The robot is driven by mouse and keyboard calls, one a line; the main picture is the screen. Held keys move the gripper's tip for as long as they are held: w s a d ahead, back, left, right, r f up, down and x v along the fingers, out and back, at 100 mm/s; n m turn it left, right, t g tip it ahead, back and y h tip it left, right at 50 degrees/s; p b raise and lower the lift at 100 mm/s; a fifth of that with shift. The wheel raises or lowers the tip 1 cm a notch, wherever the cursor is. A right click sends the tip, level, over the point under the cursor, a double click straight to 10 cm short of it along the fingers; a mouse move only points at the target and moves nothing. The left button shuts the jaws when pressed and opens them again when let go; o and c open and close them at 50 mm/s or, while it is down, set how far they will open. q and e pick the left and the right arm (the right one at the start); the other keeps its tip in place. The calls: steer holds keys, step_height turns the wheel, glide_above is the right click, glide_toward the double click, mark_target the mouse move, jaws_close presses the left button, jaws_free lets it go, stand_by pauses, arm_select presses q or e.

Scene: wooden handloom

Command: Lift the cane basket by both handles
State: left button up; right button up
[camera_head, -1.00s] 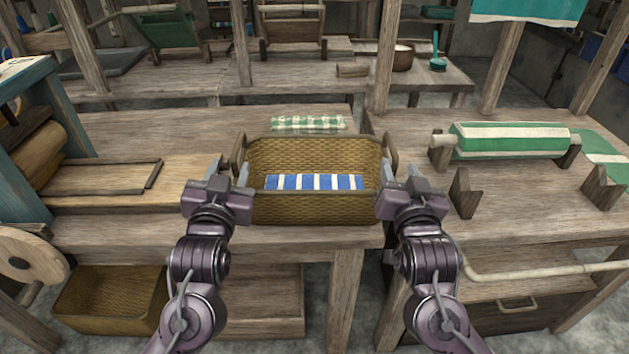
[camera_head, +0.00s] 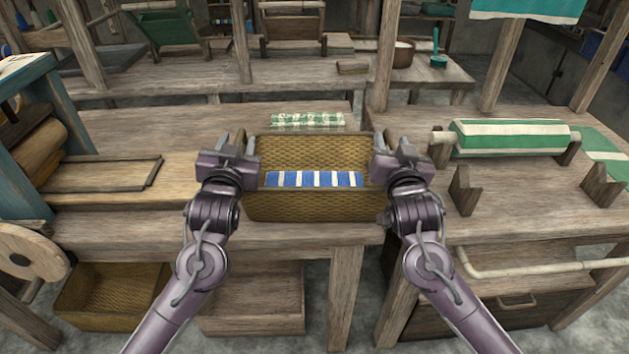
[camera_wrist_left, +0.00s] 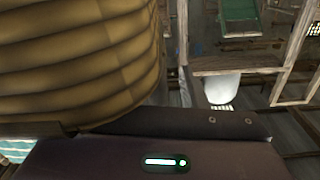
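The cane basket (camera_head: 315,207), brown and woven, sits level on the wooden table in the head view. A folded blue-and-white striped cloth (camera_head: 314,179) lies in it. My left gripper (camera_head: 231,143) is at the basket's left end and my right gripper (camera_head: 391,144) at its right end, both fingers pointing away from me. The two handles are hidden behind the grippers, so their grip cannot be made out. In the left wrist view, the basket's woven wall (camera_wrist_left: 80,60) fills the upper left, close to the dark gripper body.
A green-and-white checked cloth roll (camera_head: 307,120) lies behind the basket. A roller with green-and-white cloth (camera_head: 510,136) stands on the right table (camera_head: 530,205). A shallow wooden frame (camera_head: 100,174) lies at left. Another basket (camera_head: 110,296) is below the table.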

arm_select(q)
jaws_close()
arm_select(e)
jaws_close()
arm_select(q)
steer(key=shift+r, duration=0.1)
arm_select(e)
steer(key=shift+r, duration=0.1)
